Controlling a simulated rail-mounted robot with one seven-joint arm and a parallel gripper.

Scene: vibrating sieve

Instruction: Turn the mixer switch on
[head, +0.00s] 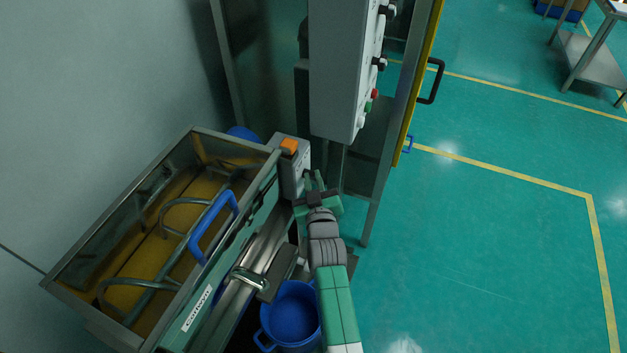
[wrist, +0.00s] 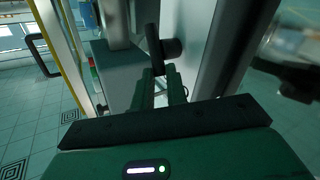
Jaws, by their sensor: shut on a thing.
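The mixer (head: 262,215) is an open metal trough with curved stirring bars, at the left in the head view. A grey switch box (head: 291,175) with an orange button (head: 289,147) stands at its end. My gripper (head: 314,181) is at the right side of this box. In the wrist view, the black mixer switch knob (wrist: 164,47) stands out from a grey face beyond my fingers. My gripper (wrist: 161,88) is shut on the knob, with a green finger on each side. The exact contact at the fingertips is dark and partly hidden.
A tall grey control panel (head: 345,70) with knobs and red and green buttons stands just behind my gripper. A yellow-edged door (head: 418,75) with a black handle is to its right. A blue bucket (head: 291,312) stands below my arm.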

